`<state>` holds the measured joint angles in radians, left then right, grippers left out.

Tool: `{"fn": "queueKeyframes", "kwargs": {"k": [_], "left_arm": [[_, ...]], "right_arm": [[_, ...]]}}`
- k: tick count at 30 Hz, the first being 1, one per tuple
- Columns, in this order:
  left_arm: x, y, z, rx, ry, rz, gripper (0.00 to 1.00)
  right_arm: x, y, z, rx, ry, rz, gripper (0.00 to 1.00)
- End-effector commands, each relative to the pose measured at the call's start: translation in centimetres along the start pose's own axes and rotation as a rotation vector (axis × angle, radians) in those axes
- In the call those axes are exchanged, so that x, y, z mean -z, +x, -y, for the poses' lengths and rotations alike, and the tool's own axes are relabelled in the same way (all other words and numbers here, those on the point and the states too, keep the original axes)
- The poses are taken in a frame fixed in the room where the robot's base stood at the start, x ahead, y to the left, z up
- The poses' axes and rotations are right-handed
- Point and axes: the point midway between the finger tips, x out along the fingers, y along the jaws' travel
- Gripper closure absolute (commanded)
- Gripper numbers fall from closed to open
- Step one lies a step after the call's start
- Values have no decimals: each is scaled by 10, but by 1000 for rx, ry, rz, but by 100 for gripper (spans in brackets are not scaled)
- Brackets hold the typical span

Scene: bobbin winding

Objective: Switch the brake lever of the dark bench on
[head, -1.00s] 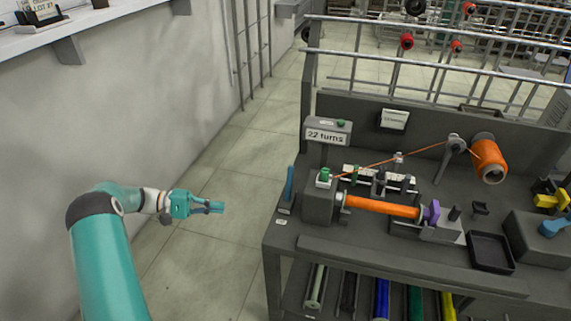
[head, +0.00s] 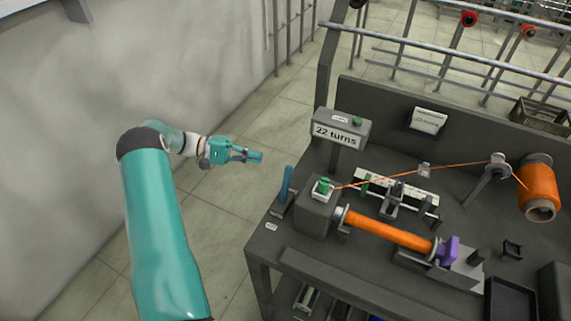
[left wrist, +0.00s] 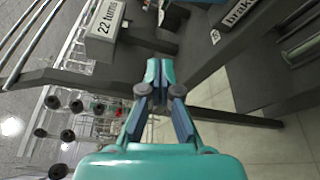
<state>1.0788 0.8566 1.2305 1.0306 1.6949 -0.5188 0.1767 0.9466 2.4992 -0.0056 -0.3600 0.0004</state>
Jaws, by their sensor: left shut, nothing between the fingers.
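The dark bench (head: 345,272) stands right of centre in the head view. Its blue brake lever (head: 286,184) stands nearly upright at the bench's left end, beside the grey winding box. My left gripper (head: 260,157) is shut and empty, up and to the left of the lever, apart from it. In the left wrist view the shut fingers (left wrist: 153,68) point toward the bench, and part of a "brake" label (left wrist: 240,12) shows at the top edge. I cannot make out the lever clearly there. My right gripper is not in view.
A "22 turns" display (head: 338,133) rises behind the lever. An orange bobbin (head: 390,231) and a thread spool (head: 539,187) are on the bench. Metal rails (head: 440,55) run behind it. A grey wall (head: 70,110) is at left, with open floor between.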

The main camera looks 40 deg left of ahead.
Motion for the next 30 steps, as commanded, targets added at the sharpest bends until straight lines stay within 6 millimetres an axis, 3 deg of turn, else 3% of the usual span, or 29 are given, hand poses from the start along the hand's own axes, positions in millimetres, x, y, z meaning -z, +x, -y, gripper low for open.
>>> {"fn": "queueKeyframes", "kwargs": {"k": [6, 11, 25, 30], "left_arm": [[0, 1, 0, -1, -1, -2, 100], [-1, 14, -2, -1, -1, 1, 100], [-2, 103, -3, -1, -3, 1, 100], [-26, 89, -3, -1, -4, -4, 100]], "right_arm": [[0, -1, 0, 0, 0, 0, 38], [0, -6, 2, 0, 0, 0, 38], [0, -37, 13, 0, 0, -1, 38], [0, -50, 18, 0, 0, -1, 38]]}}
